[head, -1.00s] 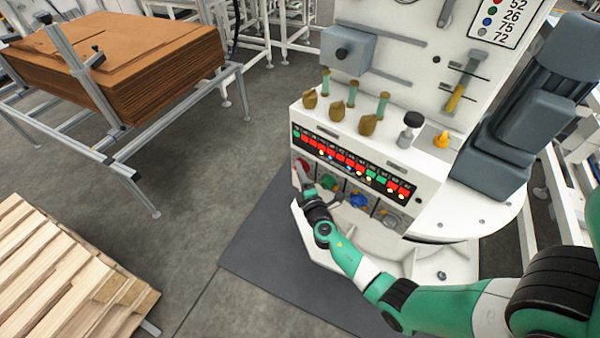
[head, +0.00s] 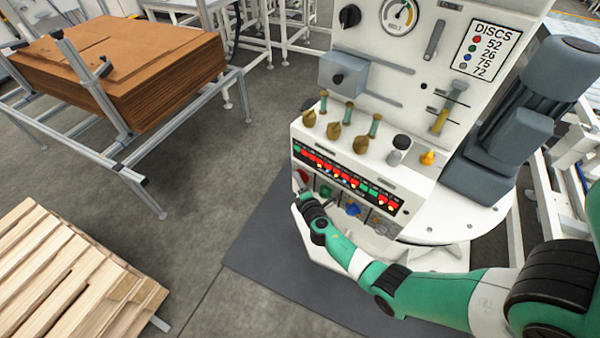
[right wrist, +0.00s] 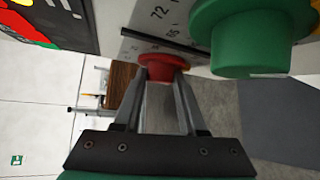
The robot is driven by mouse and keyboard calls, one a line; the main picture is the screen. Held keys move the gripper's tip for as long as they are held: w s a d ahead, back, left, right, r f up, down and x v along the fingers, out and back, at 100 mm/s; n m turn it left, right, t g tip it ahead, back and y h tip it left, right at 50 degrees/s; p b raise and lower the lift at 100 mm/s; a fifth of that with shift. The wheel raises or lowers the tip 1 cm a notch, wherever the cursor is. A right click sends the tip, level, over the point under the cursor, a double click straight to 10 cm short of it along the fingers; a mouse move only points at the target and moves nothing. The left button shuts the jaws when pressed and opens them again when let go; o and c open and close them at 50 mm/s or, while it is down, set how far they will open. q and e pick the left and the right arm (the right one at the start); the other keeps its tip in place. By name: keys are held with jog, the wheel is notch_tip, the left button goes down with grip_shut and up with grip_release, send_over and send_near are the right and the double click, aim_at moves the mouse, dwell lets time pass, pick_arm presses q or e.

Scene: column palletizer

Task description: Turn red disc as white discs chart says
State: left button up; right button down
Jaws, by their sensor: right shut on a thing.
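The red disc (head: 301,175) is at the left end of a row on the machine's front panel. In the right wrist view the red disc (right wrist: 163,61) sits between my right gripper's fingertips (right wrist: 161,75), which are shut on it. My right gripper (head: 303,194) also shows at the panel in the head view. My left gripper is out of view.
The green disc (right wrist: 250,35) is close beside the red disc. A strip of coloured lamps (head: 345,178) runs above. Open floor (head: 215,200) lies left of the machine.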

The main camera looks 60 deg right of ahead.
pick_arm(q)
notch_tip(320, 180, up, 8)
jog(key=p, duration=0.6)
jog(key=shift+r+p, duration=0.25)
jog(key=shift+p, duration=0.05)
pick_arm(e)
jog(key=shift+w+r+n+g+y, duration=0.2)
jog(key=shift+n+g+y, duration=0.6)
jog(key=shift+g, duration=0.7)
jog(key=shift+w+r+n+g+y, duration=0.15)
jog(key=shift+n+g+y, duration=0.6)
jog(key=shift+g, duration=0.75)
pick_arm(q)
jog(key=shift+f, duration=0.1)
pick_arm(e)
jog(key=shift+s+g, duration=0.15)
jog(key=shift+g, duration=0.15)
jog(key=shift+c, duration=2.4)
grip_release()
